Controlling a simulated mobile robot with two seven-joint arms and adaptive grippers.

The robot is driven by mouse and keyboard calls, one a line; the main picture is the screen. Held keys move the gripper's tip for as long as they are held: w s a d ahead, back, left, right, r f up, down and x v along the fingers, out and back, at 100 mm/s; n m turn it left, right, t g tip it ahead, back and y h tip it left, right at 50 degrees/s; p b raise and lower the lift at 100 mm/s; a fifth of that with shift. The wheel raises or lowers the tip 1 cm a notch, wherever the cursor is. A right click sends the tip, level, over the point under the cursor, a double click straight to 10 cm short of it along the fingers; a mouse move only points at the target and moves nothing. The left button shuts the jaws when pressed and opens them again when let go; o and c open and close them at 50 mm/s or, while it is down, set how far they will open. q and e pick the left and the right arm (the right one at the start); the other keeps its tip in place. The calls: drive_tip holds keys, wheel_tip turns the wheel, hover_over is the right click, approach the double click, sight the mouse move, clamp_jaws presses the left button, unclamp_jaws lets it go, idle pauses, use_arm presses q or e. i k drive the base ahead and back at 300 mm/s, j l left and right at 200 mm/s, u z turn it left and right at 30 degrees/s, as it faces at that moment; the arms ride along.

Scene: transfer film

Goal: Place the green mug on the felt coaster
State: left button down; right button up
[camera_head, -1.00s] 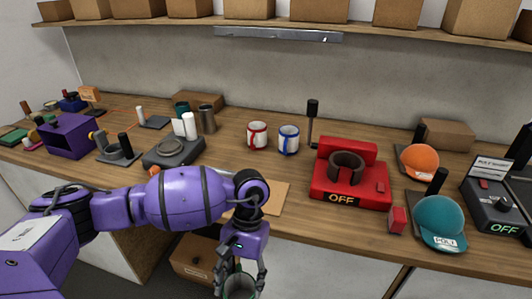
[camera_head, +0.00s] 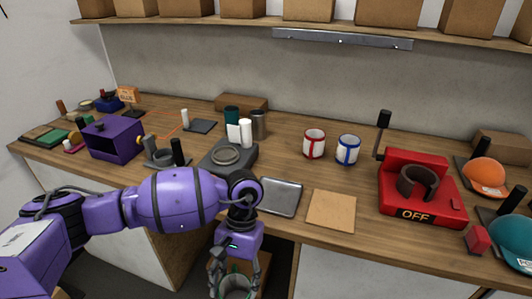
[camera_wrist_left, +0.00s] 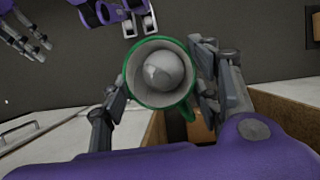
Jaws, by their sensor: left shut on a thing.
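The green mug (camera_wrist_left: 133,88) is in my left gripper (camera_wrist_left: 158,98), seen from above in the left wrist view with its green rim, pale inside and a rounded grey form within. The fingers close on it from both sides. In the head view the left gripper (camera_head: 238,281) holds the mug (camera_head: 236,291) at the bottom edge, in front of and below the counter edge. A tan square (camera_head: 332,210) and a grey square (camera_head: 281,197) lie flat near the counter's front edge; I cannot tell which, if either, is felt. Purple parts with grey fingers (camera_wrist_left: 122,18) show at the wrist view's top.
A grey device with a round plate (camera_head: 227,158) stands left of the squares. A red machine marked OFF (camera_head: 420,190) is to the right. Both squares are bare on top.

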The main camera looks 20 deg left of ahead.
sight(49, 138)
drive_tip(key=j, duration=0.5)
drive_tip(key=i+j+u, duration=0.15)
drive_tip(key=j, duration=0.8)
drive_tip(key=j+u, duration=0.1)
drive_tip(key=j, duration=0.35)
drive_tip(key=i+j+u, duration=0.1)
drive_tip(key=j, duration=0.4)
drive_tip(key=i+j, duration=0.15)
drive_tip(key=j, duration=0.3)
drive_tip(key=i+j+u, duration=0.1)
drive_tip(key=j, duration=0.35)
drive_tip(key=i+j+u, duration=0.1)
drive_tip(key=j, duration=0.35)
